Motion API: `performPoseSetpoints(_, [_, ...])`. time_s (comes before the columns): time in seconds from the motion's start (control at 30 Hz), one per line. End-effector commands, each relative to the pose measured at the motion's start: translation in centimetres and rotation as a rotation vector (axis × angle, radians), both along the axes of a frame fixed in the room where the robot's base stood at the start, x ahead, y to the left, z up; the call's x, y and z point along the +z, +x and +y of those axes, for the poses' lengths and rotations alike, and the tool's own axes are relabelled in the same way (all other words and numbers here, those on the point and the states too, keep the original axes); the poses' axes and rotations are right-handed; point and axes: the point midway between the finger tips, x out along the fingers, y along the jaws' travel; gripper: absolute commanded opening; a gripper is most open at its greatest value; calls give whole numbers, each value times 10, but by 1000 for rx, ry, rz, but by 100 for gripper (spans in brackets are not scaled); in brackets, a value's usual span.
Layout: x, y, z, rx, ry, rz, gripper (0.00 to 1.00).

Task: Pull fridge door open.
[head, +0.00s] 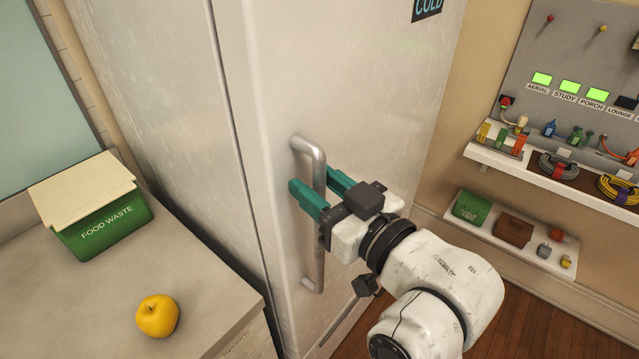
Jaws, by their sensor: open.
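The white fridge door (370,75) fills the middle of the head view and looks shut. Its grey vertical bar handle (305,148) is near the door's left edge. My gripper (314,184) is at the upper half of the handle, with one teal finger on each side of the bar. The jaws are open around the bar. Whether a finger touches the bar cannot be told. The middle of the handle is partly hidden by my gripper.
A counter (60,315) at left holds a food waste bin (105,225) and a yellow apple (157,315). At right, wall shelves (550,175) carry plugs and coiled cables, with a green box (471,207) below. Wooden floor (535,325) shows at lower right.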

Motion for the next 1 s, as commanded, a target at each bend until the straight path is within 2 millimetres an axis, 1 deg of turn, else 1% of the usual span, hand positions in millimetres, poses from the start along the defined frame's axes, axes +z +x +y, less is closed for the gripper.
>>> performPoseSetpoints(0.07, [0,0,0,0,0,0,39])
performPoseSetpoints(0.47, [0,0,0,0,0,0,1])
performPoseSetpoints(1.0, [-1,1,-2,-3,0,0,0])
